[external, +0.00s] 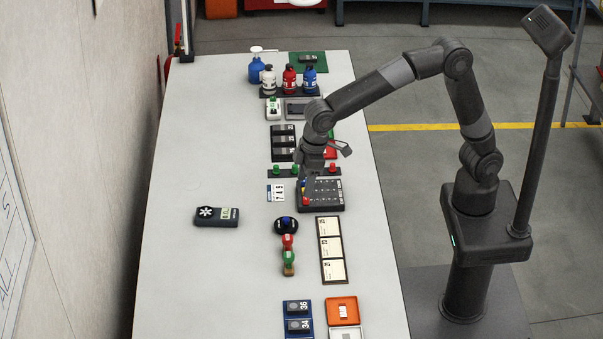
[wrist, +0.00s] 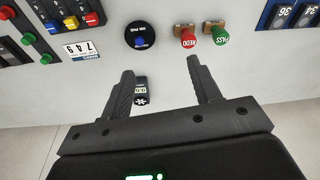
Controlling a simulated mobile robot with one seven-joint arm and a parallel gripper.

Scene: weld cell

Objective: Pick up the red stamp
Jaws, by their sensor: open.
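The red stamp (external: 288,241) stands on the white table between a round black piece with a blue part (external: 285,225) and a green stamp (external: 289,257). In the wrist view the red stamp (wrist: 187,37) shows a red top marked REDO and a tan part, beside the green PASS stamp (wrist: 220,34). My gripper (wrist: 163,75) is open and empty, with both fingers pointing toward the stamp row and the red stamp beyond the right fingertip. In the external view my gripper (external: 309,178) hangs above the dark keyed panel, apart from the red stamp; its fingertips are hard to make out.
A framed card strip (external: 332,250) lies right of the stamps. A dark meter (external: 216,216) lies to the left, with clear table around it. Blue numbered holders (external: 297,315) and an orange box (external: 342,311) are at the near end. Bottles (external: 290,79) stand far back.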

